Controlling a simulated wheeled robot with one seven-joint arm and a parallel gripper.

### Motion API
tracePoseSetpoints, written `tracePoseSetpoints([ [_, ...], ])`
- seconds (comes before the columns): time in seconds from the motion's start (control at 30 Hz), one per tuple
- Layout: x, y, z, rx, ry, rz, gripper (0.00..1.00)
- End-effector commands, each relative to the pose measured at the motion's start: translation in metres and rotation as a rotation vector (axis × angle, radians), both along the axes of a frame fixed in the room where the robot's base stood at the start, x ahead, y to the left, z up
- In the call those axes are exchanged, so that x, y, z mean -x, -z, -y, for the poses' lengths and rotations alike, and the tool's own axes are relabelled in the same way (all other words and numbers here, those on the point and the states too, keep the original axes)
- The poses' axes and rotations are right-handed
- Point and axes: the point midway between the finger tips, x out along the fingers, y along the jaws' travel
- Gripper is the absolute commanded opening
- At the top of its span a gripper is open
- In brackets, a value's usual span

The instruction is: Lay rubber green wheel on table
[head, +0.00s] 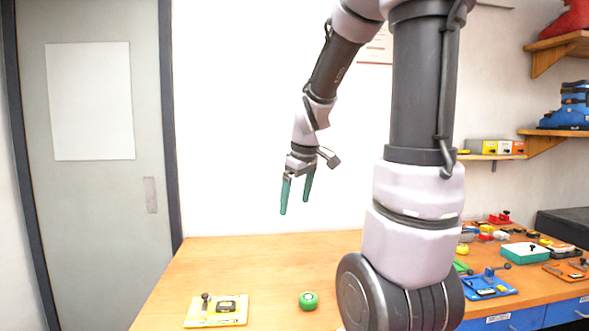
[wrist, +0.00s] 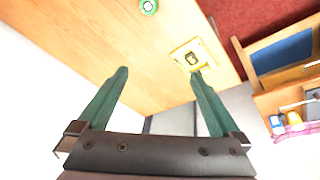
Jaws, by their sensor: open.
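The green wheel (head: 308,301) lies on the wooden table (head: 270,262), left of my arm's base, in the head view. It also shows at the top edge of the wrist view (wrist: 148,6), with a pale centre. My gripper (head: 296,206) has green fingers, hangs in the air above the table's back part, and is open and empty. In the wrist view my gripper (wrist: 160,78) has its fingers spread wide with nothing between them. The gripper is well apart from the wheel.
A yellow plate with a black part and a knob (head: 217,310) lies left of the wheel. Right of my arm are a blue fixture (head: 488,283), a teal tray (head: 526,253) and several small items. Bare table lies around the wheel. A door (head: 95,150) is at left.

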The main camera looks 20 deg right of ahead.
Motion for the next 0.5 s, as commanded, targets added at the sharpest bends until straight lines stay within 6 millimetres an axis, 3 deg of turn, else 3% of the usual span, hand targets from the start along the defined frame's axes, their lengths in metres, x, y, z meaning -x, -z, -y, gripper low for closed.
tracePoseSetpoints([
  [0.03, 0.014, -0.020, -0.009, -0.039, 0.080, 0.042, 1.00],
  [0.2, 0.064, -0.068, -0.034, -0.226, 0.381, 0.136, 1.00],
  [0.4, 0.112, -0.097, -0.054, -0.435, 0.631, 0.187, 1.00],
  [0.5, 0.125, -0.103, -0.059, -0.498, 0.699, 0.193, 1.00],
])
